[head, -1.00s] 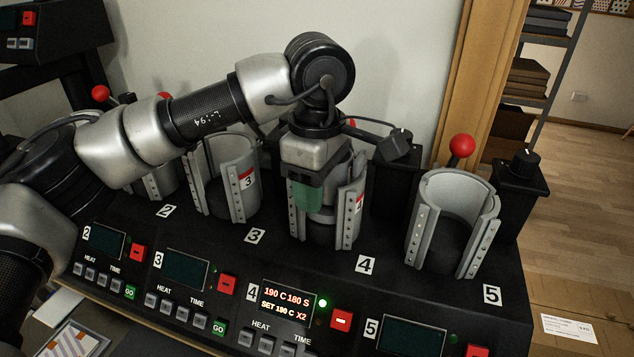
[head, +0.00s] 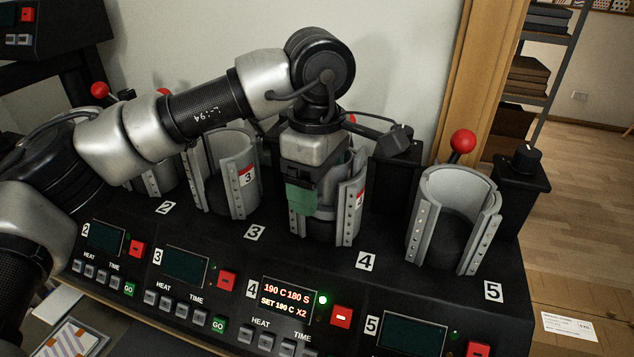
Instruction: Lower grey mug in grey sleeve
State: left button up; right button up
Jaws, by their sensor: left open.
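My left gripper (head: 308,190) points straight down over the grey sleeve (head: 351,205) at station 4. It is open, with a flat green patch on its near side; one finger is mostly hidden. A grey curved surface, which looks like the grey mug (head: 325,214), shows low between the sleeve's open sides, just below the gripper. Most of the mug is hidden by the gripper and the sleeve, so I cannot tell whether it rests on the bottom or whether the fingers touch it. My right gripper is not in view.
The station 4 display (head: 288,300) is lit and reads 190 C 180 S, with a green light beside it. An empty grey sleeve (head: 425,225) stands at right, and another (head: 240,180) at left. A lever with a red knob (head: 463,141) rises behind the right sleeve.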

pick_arm(q)
notch_tip(320, 180, up, 9)
jog(key=shift+r+b, duration=0.1)
jog(key=shift+b, duration=0.8)
jog(key=shift+r, duration=0.7)
